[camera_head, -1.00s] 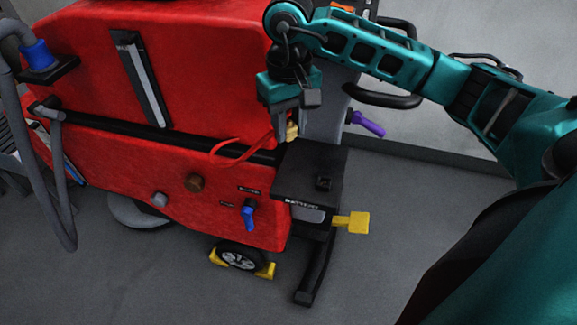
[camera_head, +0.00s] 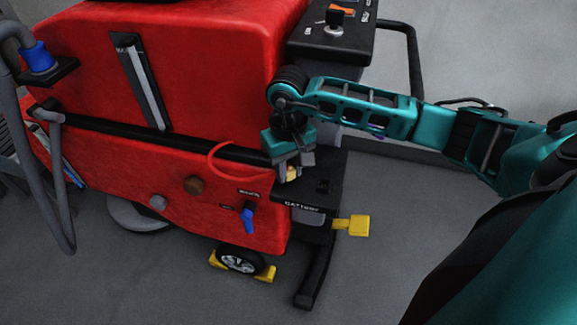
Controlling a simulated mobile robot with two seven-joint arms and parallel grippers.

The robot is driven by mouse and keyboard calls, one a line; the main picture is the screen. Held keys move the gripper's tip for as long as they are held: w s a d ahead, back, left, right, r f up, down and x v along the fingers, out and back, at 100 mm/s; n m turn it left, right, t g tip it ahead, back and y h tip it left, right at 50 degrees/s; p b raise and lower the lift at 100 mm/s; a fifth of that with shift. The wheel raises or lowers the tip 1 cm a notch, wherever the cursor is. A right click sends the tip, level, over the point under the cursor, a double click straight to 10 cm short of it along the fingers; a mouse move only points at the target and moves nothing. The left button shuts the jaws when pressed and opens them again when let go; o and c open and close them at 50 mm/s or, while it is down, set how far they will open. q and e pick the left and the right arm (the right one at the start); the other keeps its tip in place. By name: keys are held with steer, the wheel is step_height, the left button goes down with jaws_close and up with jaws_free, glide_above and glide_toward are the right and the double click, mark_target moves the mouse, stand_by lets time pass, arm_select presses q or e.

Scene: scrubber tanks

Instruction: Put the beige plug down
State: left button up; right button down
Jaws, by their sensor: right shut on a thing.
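The beige plug (camera_head: 292,173) is between the fingers of my right gripper (camera_head: 290,170), which is shut on it. The plug is just above the near left edge of the black battery ledge (camera_head: 310,188), close to the red machine body (camera_head: 215,80). Whether the plug touches the ledge I cannot tell. A red cable (camera_head: 213,160) loops from the machine's side toward the plug. My left gripper is not in view.
A black socket (camera_head: 323,186) sits on the ledge. A yellow pedal (camera_head: 352,226) sticks out below. A blue valve handle (camera_head: 248,217) is on the red side. A grey hose (camera_head: 62,190) hangs at the left.

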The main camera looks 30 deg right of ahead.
steer(key=shift+f, duration=0.15)
steer(key=c, duration=0.8)
jaws_free()
steer(key=shift+c, duration=0.2)
